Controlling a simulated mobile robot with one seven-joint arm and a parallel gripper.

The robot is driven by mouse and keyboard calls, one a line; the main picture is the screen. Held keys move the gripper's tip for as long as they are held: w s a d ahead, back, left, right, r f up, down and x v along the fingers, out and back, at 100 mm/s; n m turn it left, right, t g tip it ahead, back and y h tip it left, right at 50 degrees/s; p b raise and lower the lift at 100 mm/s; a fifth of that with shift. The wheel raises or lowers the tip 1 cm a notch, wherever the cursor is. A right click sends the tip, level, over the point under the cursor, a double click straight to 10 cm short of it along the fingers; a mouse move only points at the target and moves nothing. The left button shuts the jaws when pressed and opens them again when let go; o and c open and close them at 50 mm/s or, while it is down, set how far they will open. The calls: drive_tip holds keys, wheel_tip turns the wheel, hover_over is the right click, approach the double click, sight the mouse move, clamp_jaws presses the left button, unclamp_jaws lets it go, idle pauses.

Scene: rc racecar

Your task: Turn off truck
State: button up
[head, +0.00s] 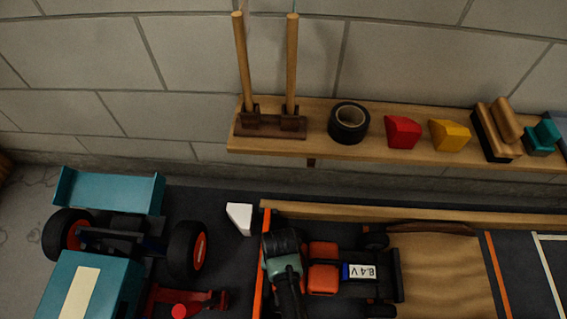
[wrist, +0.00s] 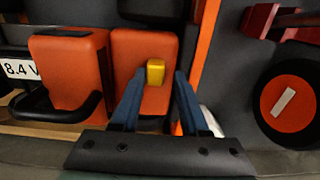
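The truck (head: 385,277) lies low at the centre right of the head view, with orange blocks and a white 8.4 V label (head: 361,271). In the wrist view the label (wrist: 18,69) is at the left edge, beside two orange blocks (wrist: 68,68). A small yellow switch (wrist: 155,72) stands on the right-hand block (wrist: 130,48). My gripper (wrist: 160,76) is open, its two blue fingers apart, with the switch between their tips in the picture. I cannot tell whether they touch it. My arm hides the switch in the head view.
A teal car (head: 95,285) with large wheels stands to the left, and a white wedge (head: 239,218) lies between it and the truck. A wooden shelf (head: 365,150) on the wall holds black tape (head: 349,122), a red block (head: 403,132) and a yellow block (head: 450,135).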

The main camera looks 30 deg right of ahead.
drive_tip(key=shift+o, duration=0.7)
wheel_tip(320, 180, up, 13)
drive_tip(key=p, duration=0.9)
drive_tip(key=shift+p, duration=0.35)
